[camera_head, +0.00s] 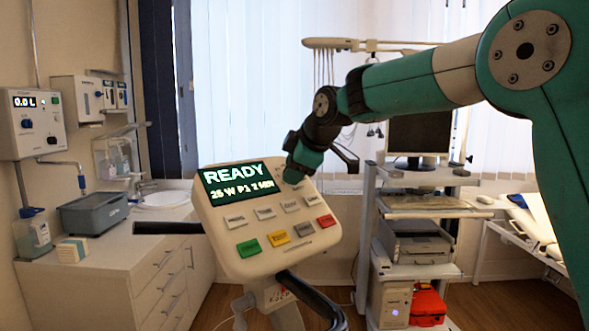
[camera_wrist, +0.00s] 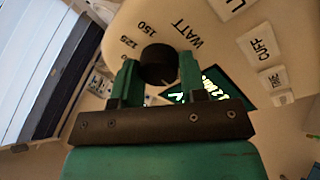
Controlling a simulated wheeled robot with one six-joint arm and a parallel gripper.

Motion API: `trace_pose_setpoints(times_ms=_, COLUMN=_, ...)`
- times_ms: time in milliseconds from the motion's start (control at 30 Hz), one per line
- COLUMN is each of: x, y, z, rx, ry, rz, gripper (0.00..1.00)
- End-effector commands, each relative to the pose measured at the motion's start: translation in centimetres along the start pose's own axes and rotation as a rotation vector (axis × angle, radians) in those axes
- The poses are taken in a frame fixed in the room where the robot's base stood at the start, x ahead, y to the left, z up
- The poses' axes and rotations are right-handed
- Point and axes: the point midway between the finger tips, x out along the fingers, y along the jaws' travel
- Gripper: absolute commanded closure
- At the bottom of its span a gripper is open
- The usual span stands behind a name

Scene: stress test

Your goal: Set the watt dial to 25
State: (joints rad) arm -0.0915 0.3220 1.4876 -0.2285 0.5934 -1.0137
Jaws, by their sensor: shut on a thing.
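The console (camera_head: 265,255) is a pale, tilted panel with a dark green display (camera_head: 238,184). The display reads READY, with "25 W" at the start of the line below. My gripper (camera_head: 297,172) is at the panel's upper right corner in the head view and hides the dial there. In the wrist view, the black round watt dial (camera_wrist: 158,60) sits between the two green fingers of my gripper (camera_wrist: 158,78), which are shut on it. The marks 125 and 150 and the word WATT (camera_wrist: 195,37) show around it. The dial's pointer and its 25 mark cannot be made out.
Several grey keys plus green (camera_head: 248,248), yellow (camera_head: 278,238) and red (camera_head: 326,221) ones lie on the panel below the display. A counter with a grey box (camera_head: 93,214) stands at left. A shelved cart (camera_head: 420,213) with a monitor stands at right.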

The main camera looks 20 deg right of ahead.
Motion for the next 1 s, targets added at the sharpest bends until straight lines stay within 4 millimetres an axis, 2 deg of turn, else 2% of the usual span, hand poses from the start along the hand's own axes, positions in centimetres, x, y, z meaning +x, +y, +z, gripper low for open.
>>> trace_pose_setpoints(times_ms=33, x=0.0, y=0.0, z=0.0, rx=0.0, ry=-0.001, rz=0.001, gripper=0.84)
trace_pose_setpoints(times_ms=67, x=0.0, y=0.0, z=0.0, rx=0.0, ry=-0.001, rz=0.001, gripper=0.58)
trace_pose_setpoints(times_ms=100, x=0.0, y=0.0, z=0.0, rx=0.0, ry=-0.001, rz=0.001, gripper=0.5)
trace_pose_setpoints(times_ms=400, x=-0.1, y=0.0, z=0.0, rx=-0.001, ry=0.0, rz=0.001, gripper=0.5)
trace_pose_setpoints(times_ms=567, x=-1.7, y=0.0, z=0.0, rx=0.0, ry=0.002, rz=0.005, gripper=0.5)
trace_pose_setpoints(times_ms=667, x=-3.7, y=0.0, z=0.1, rx=-0.001, ry=0.002, rz=0.006, gripper=0.5)
trace_pose_setpoints(times_ms=1000, x=-12.5, y=0.1, z=0.1, rx=0.001, ry=0.0, rz=0.007, gripper=0.5)
